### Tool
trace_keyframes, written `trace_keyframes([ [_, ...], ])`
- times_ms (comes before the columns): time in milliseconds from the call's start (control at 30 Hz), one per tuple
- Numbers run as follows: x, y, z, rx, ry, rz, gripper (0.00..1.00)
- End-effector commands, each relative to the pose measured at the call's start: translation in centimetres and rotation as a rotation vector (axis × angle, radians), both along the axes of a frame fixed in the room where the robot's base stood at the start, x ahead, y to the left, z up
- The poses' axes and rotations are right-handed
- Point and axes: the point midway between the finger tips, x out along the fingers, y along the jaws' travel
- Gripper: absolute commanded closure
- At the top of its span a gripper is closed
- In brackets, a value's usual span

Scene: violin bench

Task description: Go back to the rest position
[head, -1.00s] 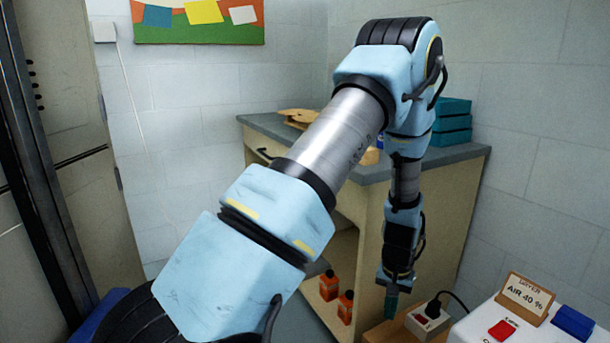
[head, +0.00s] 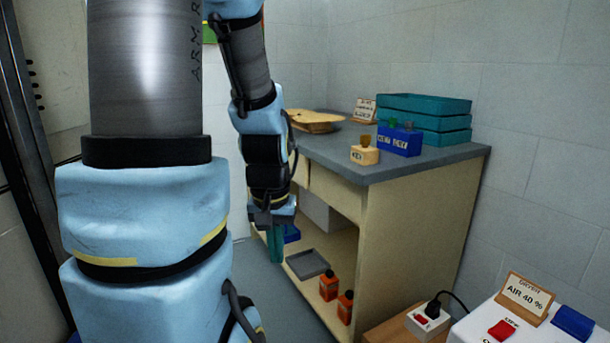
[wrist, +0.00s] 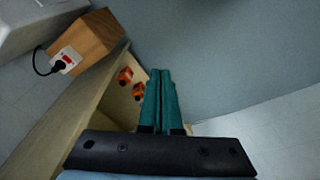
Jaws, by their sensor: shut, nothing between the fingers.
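My gripper (head: 276,246) points down in front of the bench's open lower shelf, with its teal fingers close together. In the wrist view my gripper (wrist: 160,72) shows its two teal fingers side by side, shut, with nothing held between them. The bench (head: 415,240) stands to the right of my gripper in the head view. My arm fills the left part of the head view and hides part of the back wall.
On the bench top are a wooden violin body (head: 312,120), a blue box (head: 400,140), a small wooden block (head: 365,151) and teal trays (head: 425,122). Orange bottles (head: 328,285) and a grey tray (head: 307,263) are below. A power socket (head: 427,320) and white dryer (head: 545,325) stand front right.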

Motion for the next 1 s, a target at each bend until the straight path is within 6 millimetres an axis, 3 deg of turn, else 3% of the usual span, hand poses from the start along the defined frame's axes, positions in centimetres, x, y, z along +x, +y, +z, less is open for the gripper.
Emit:
trace_keyframes([
  [67,-1.3,1.5,0.8,0.004,-0.011,0.028,1.00],
  [100,-1.1,1.2,2.2,0.004,-0.008,0.022,1.00],
  [367,-1.0,1.1,7.3,0.004,-0.007,0.020,1.00],
  [800,-1.0,1.1,20.2,0.004,-0.007,0.019,1.00],
  [1000,-1.0,1.1,23.2,0.004,-0.006,0.019,1.00],
])
